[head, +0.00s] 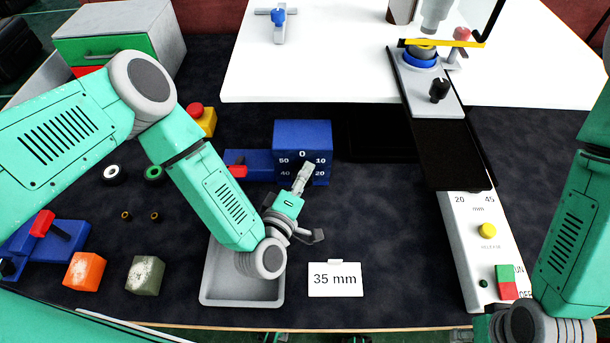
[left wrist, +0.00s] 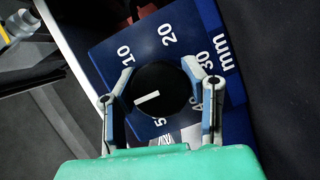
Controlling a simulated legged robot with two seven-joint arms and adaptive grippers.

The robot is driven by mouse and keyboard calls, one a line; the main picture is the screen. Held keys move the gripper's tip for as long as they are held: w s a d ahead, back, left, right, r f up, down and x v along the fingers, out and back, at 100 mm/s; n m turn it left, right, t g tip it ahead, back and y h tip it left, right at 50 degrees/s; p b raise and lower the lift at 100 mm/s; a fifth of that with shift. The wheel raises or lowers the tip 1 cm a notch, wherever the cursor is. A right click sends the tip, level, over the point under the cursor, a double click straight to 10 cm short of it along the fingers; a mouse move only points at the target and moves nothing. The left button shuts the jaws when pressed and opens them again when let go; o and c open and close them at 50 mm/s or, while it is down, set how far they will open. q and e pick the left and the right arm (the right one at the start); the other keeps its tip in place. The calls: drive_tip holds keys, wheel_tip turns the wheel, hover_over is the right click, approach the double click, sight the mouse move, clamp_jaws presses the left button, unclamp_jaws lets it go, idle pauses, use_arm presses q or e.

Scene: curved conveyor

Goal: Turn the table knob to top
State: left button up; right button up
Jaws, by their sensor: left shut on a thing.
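The black table knob (left wrist: 165,84) sits on a blue block (left wrist: 107,37) with a dial marked 10 to 50 mm in the left wrist view. Its white line points to the lower left, between the 10 and the 50. The mark there is hidden behind a finger. In the head view the blue block (head: 300,133) shows a 0 at its top; the knob is hidden there. My left gripper (left wrist: 162,88) is shut on the knob, one finger on each side; it also shows in the head view (head: 304,170).
A grey tray (head: 207,287) lies under my left arm, beside a "35 mm" card (head: 335,280). Orange (head: 85,271) and grey-green (head: 145,275) cubes stand at the left. A red-topped yellow button (head: 203,119) is behind my left arm. The conveyor panel (head: 461,235) is at the right.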

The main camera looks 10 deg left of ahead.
use_arm(q)
drive_tip(key=shift+s+f, duration=0.15)
drive_tip(key=o, duration=1)
drive_tip(key=shift+c, duration=0.2)
drive_tip(key=shift+o, duration=1.1)
drive_tip(key=shift+a, duration=0.1)
drive_tip(key=s, duration=0.3)
drive_tip(key=s+a, duration=0.1)
drive_tip(key=s, duration=0.3)
drive_tip(key=s+a+r, duration=0.1)
drive_tip(key=s, duration=0.2)
drive_tip(key=shift+s, duration=0.35)
drive_tip(key=shift+s+a, duration=0.2)
drive_tip(key=shift+s, duration=0.35)
drive_tip(key=shift+r, duration=0.1)
drive_tip(key=shift+d, duration=0.1)
